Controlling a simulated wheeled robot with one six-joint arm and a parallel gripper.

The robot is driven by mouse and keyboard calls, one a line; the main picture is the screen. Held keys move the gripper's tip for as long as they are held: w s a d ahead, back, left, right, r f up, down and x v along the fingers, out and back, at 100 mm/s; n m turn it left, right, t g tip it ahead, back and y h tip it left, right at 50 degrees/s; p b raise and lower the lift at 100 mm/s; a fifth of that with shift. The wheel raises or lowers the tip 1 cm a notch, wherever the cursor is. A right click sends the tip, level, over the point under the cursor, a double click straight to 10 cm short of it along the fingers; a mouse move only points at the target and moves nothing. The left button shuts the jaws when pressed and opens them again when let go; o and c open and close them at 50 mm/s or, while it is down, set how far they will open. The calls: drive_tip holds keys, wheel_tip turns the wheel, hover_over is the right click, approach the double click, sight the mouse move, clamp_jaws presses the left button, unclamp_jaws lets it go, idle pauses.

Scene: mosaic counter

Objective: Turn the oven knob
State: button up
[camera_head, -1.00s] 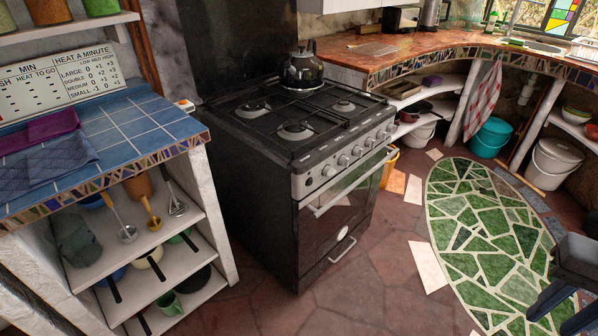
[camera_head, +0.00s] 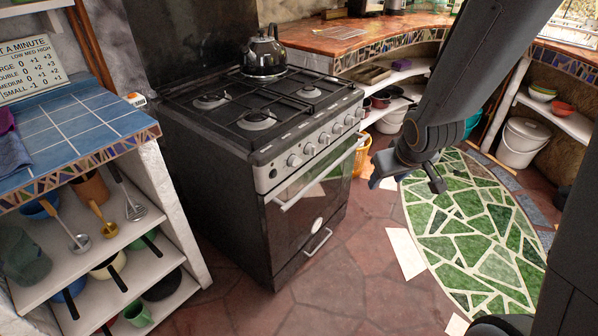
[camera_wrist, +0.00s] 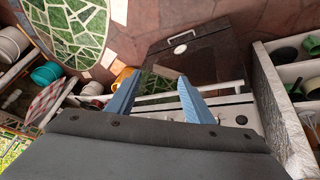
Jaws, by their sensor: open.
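The oven (camera_head: 300,215) is a black and silver stove with a glass door and a handle bar. A row of several silver oven knobs (camera_head: 324,139) runs along its front panel. A few knobs also show in the wrist view (camera_wrist: 241,119), partly hidden behind my gripper. My gripper (camera_head: 371,173) is in front and to the right of the stove in the head view, apart from the knobs. In the wrist view its two blue fingers (camera_wrist: 160,75) are spread, with nothing between them, and the oven door and handle bar (camera_wrist: 226,89) lie beyond.
A kettle (camera_head: 264,55) stands on the stove top. A blue-tiled counter (camera_head: 80,125) with open shelves is at the left. A curved counter (camera_head: 335,38) runs behind at the right. A green mosaic (camera_head: 465,215) is set in the floor, and the floor before the stove is clear.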

drive_tip(key=w+a+f+n+t+y+b, duration=0.35)
drive_tip(key=w+a+f, duration=0.25)
drive_tip(key=w, duration=0.4)
drive_tip(key=n+t+y+b, duration=0.2)
drive_tip(key=n+y+b, duration=0.25)
drive_tip(key=y, duration=0.55)
approach(295, 162)
drive_tip(key=f+m, duration=0.1)
drive_tip(key=x, duration=0.8)
drive_tip(key=shift+w, duration=0.2)
drive_tip(key=shift+d+y, duration=0.2)
drive_tip(key=shift+y, duration=0.05)
drive_tip(key=c, duration=0.9)
drive_tip(key=shift+d, duration=0.1)
drive_tip(key=shift+c, duration=0.6)
